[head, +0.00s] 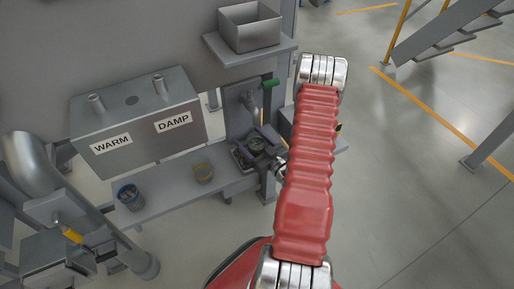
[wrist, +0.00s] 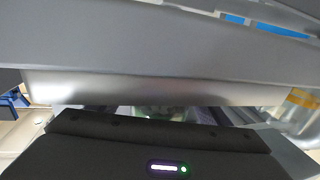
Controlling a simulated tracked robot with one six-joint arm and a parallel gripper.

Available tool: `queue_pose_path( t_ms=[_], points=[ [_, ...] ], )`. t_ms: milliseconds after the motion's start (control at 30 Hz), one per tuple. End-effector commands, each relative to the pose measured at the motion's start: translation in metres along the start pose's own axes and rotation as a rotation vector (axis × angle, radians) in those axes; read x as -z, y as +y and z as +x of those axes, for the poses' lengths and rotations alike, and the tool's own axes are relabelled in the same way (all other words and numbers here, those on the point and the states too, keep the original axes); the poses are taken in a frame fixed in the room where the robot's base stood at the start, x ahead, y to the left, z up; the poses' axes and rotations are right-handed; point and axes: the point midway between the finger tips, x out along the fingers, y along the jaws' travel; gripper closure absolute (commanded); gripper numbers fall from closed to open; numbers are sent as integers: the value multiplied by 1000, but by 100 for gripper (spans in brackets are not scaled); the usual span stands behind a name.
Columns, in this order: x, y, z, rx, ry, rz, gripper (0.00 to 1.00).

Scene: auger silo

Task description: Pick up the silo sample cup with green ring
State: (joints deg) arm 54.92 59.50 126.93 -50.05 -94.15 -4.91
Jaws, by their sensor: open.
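The cup with the green ring (head: 256,144) stands below the spout at the right end of the bench, mostly hidden by my gripper. Only a dark round top with a green tint shows. My gripper (head: 253,150) is open, with its dark fingers around or just over this cup; I cannot tell whether they touch it. In the wrist view, a small greenish patch (wrist: 160,113) shows beyond the black gripper body, and a wide grey bar covers much of the picture.
The spout has a green handle (head: 270,83). A grey box labelled WARM and DAMP (head: 140,115) stands behind. An open bin (head: 250,28) sits above.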

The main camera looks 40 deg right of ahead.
Motion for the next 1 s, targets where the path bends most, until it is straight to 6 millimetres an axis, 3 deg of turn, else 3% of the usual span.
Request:
queue_pose_path(
  t_ms=[300,1000],
  points=[
    [0,0,0,0,0,0,30],
    [0,0,0,0,0,0,79]
  ],
)
